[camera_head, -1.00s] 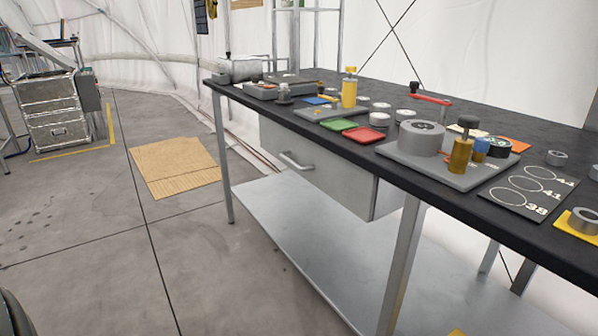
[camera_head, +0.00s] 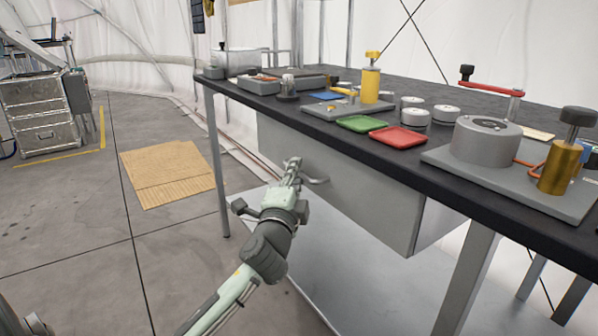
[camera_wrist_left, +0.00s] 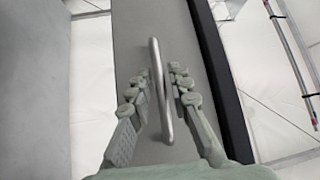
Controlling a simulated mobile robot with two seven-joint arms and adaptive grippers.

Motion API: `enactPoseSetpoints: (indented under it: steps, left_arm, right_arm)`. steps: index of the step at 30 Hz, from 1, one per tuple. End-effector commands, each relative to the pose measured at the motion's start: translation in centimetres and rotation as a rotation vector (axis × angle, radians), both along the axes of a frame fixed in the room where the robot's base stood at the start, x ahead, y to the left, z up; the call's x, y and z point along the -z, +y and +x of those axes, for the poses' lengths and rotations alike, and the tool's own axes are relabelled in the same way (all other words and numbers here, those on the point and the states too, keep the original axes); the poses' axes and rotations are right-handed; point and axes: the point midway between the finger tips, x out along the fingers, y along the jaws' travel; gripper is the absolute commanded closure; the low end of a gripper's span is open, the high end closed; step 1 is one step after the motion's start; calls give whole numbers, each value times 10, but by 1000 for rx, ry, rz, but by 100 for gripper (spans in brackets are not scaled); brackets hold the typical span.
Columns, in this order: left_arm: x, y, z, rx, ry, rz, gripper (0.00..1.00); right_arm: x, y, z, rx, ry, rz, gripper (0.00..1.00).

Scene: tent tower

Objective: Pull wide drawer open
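The wide grey drawer (camera_head: 365,200) hangs under the black tabletop and looks shut. Its silver bar handle (camera_head: 318,181) is partly hidden behind my left gripper (camera_head: 292,168). In the left wrist view the handle (camera_wrist_left: 158,60) runs lengthwise across the drawer front (camera_wrist_left: 130,30). The fingers of my left gripper (camera_wrist_left: 159,74) are open on either side of the handle, with gaps visible on both sides. Whether the fingertips touch the drawer front cannot be told. My right gripper is not in view.
The black tabletop (camera_head: 450,160) carries a green tray (camera_head: 362,124), a red tray (camera_head: 397,137), weights and cylinders. A metal lower shelf (camera_head: 345,290) lies beneath the drawer. A cardboard sheet (camera_head: 168,172) lies on the open floor to the left.

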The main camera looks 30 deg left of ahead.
Motion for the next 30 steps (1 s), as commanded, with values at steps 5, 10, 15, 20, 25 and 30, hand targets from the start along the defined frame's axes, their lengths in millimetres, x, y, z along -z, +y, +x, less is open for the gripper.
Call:
enactPoseSetpoints:
  steps: [5,10,15,20,25,30]
  left_arm:
    - [-1,4,8,-1,1,-1,81]
    - [-1,4,8,-1,0,-2,81]
    - [-1,4,8,-1,0,-2,97]
    - [-1,4,8,-1,0,-2,100]
    - [-1,4,8,0,1,-3,100]
    - [0,4,8,0,1,-3,100]
  right_arm:
    - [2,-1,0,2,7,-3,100]
    - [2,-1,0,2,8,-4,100]
    - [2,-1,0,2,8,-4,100]
    - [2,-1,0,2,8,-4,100]
    - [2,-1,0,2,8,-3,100]
    - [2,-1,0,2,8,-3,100]
